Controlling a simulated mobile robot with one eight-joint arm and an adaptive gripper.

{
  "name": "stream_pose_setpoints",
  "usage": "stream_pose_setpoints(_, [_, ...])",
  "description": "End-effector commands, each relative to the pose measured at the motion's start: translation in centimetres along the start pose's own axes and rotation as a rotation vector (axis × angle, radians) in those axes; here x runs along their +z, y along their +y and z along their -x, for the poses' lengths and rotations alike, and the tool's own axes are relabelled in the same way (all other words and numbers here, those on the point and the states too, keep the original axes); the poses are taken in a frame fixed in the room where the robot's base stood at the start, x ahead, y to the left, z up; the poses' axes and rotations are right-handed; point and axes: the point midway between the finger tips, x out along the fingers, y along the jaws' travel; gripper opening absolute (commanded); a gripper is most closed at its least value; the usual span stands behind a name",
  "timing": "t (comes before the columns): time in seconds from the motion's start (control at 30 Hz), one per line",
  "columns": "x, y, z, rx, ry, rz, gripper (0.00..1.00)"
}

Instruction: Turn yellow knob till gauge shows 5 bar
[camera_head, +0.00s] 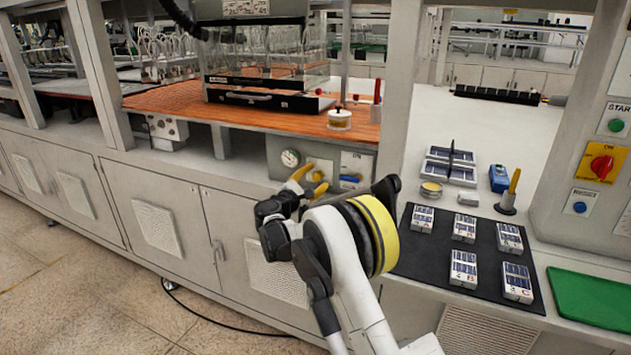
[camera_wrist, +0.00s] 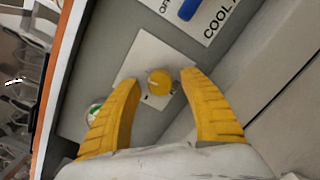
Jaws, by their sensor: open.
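The yellow knob (camera_wrist: 160,82) sits on a white plate (camera_wrist: 148,56) on a grey panel. It also shows in the head view (camera_head: 317,176), close to my gripper's fingertips. My gripper (camera_wrist: 160,77) is open, with one yellow finger on each side of the knob. In the wrist view gaps show between the fingertips and the knob, and I cannot tell whether the fingers reach its depth. The round gauge (camera_head: 290,158) is left of the knob on the same panel. Its needle is too small to read. In the wrist view the left finger hides most of the gauge (camera_wrist: 94,111).
A blue handle (camera_wrist: 190,8) with a COOL label is beside the knob. An orange work surface (camera_head: 180,100) is above the panel. A counter on the right holds a black mat (camera_head: 410,262) with several small boxes. A red-and-yellow switch (camera_head: 601,163) is at far right.

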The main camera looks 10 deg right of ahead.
Motion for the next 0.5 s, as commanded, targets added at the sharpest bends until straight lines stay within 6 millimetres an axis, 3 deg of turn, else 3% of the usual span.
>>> stream_pose_setpoints(0.17, [0.03, 0.01, 0.01, 0.0, 0.0, 0.0, 0.49])
stream_pose_setpoints(0.3, [0.03, 0.0, 0.02, 0.0, 0.0, 0.0, 0.07])
stream_pose_setpoints(0.33, [0.03, 0.01, 0.02, 0.0, 0.0, 0.0, 0.0])
stream_pose_setpoints(0.5, [0.03, 0.02, 0.03, 0.0, 0.0, 0.0, 0.0])
